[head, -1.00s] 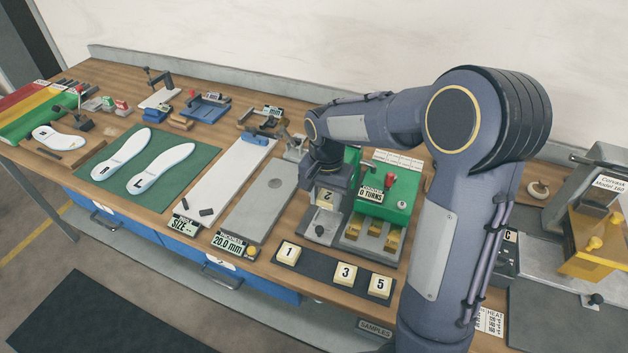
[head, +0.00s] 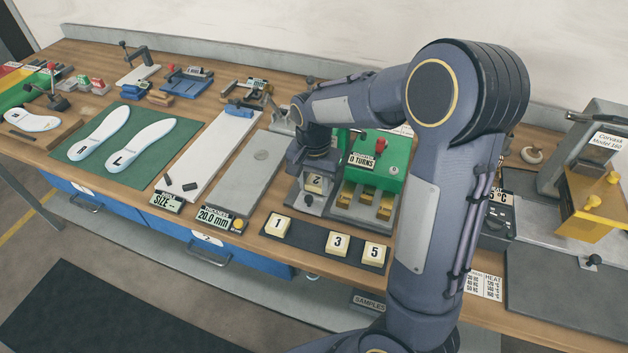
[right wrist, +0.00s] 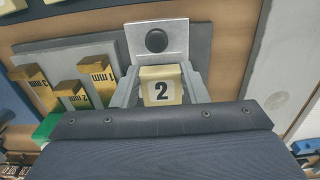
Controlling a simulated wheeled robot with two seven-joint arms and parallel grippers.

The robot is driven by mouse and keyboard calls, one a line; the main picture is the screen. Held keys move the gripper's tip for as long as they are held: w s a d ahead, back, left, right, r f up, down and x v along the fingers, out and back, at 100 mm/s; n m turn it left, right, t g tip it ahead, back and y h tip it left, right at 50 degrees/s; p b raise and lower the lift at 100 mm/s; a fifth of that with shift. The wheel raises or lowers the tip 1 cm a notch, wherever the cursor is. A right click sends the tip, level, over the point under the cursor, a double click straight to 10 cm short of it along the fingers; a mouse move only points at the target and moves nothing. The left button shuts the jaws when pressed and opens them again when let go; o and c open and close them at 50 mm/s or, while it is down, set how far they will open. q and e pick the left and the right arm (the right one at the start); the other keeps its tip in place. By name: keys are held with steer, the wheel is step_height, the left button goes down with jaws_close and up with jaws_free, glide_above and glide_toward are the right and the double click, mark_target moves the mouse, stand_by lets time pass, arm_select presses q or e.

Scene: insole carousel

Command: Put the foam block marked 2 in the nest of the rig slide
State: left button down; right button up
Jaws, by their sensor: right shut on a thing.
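The cream foam block marked 2 (head: 315,181) is between the fingers of my right gripper (head: 315,179), which is shut on it. In the right wrist view the block (right wrist: 162,86) shows its black 2, upright, between the two grey fingers (right wrist: 161,92). The rig slide (head: 311,203), a grey plate with a black knob, is at the block's front side. In the right wrist view the slide's plate (right wrist: 178,33) shows just beyond the block. The nest is hidden under the block and gripper, so I cannot tell whether the block touches it. My left gripper is out of view.
The green rig (head: 378,160) with brass step blocks (head: 367,201) stands right beside the slide. A dark strip (head: 308,243) in front holds blocks 1, 3 and 5. A grey plate (head: 243,180) lies to the left. My right arm hides part of the bench.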

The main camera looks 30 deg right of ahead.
steer(key=shift+f+b, duration=0.3)
steer(key=shift+f, duration=0.15)
stand_by(0.4)
steer(key=o, duration=1.1)
steer(key=shift+r, duration=0.15)
step_height(320, 180, up, 8)
steer(key=shift+s+f, duration=0.1)
steer(key=shift+f, duration=0.05)
steer(key=s+a+n+t+y, duration=0.1)
steer(key=s+a+n+t, duration=0.1)
steer(key=s, duration=0.5)
steer(key=s+a+r+n+t+y, duration=0.1)
steer(key=s+a+n+t, duration=0.1)
steer(key=s, duration=0.5)
steer(key=s+a+n+t+y, duration=0.1)
steer(key=s+a+n, duration=0.1)
steer(key=s+n, duration=0.2)
steer(key=shift+s+r+t+y, duration=0.15)
steer(key=shift+s+t+y, duration=0.25)
steer(key=shift+s, duration=1)
